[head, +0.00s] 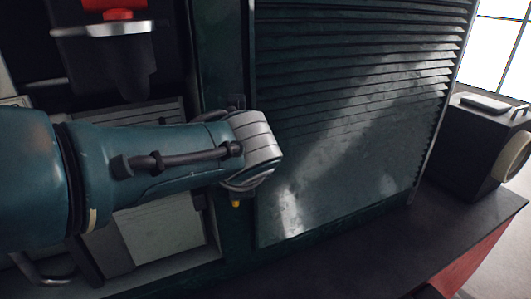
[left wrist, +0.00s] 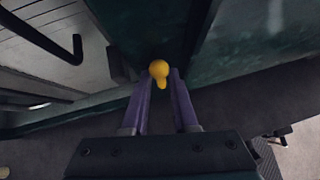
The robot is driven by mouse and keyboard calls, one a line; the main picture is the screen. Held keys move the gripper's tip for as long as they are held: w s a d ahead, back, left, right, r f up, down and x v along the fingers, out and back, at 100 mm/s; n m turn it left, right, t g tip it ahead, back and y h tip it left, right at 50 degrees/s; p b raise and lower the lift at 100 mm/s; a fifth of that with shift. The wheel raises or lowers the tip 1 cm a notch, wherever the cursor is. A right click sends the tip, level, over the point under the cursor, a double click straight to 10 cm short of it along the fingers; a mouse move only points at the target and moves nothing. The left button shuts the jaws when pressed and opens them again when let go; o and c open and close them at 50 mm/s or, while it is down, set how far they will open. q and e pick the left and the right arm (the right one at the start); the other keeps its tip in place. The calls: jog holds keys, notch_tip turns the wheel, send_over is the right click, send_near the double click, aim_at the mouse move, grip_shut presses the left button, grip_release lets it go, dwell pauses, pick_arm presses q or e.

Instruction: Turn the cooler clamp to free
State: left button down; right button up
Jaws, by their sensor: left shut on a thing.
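A small yellow knob (left wrist: 159,70), which looks like the handle end of the cooler clamp, sits at the dark green post in the left wrist view. My left gripper (left wrist: 165,80) has its two purple fingers shut on it, one on each side. In the head view, my left arm reaches in from the left and its wrist covers the fingers. Only a small yellow tip (head: 236,204) shows below the wrist there. The rest of the clamp is hidden, so I cannot tell its turn position. My right gripper is in neither view.
A dark green louvred panel (head: 340,130) stands right of my wrist. A dark ledge (head: 370,255) runs below it, with a black box (head: 475,140) at the right. A dark machine with a red top (head: 118,14) hangs upper left. A bent dark handle (left wrist: 72,50) is nearby.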

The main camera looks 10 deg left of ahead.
pick_arm(q)
jog(key=shift+w, duration=0.1)
dwell(0.4)
jog(key=c, duration=0.8)
grip_release()
jog(key=shift+d, duration=0.1)
jog(key=shift+c, duration=0.2)
jog(key=p+v, duration=0.7)
jog(key=v, duration=0.3)
jog(key=shift+w, duration=0.1)
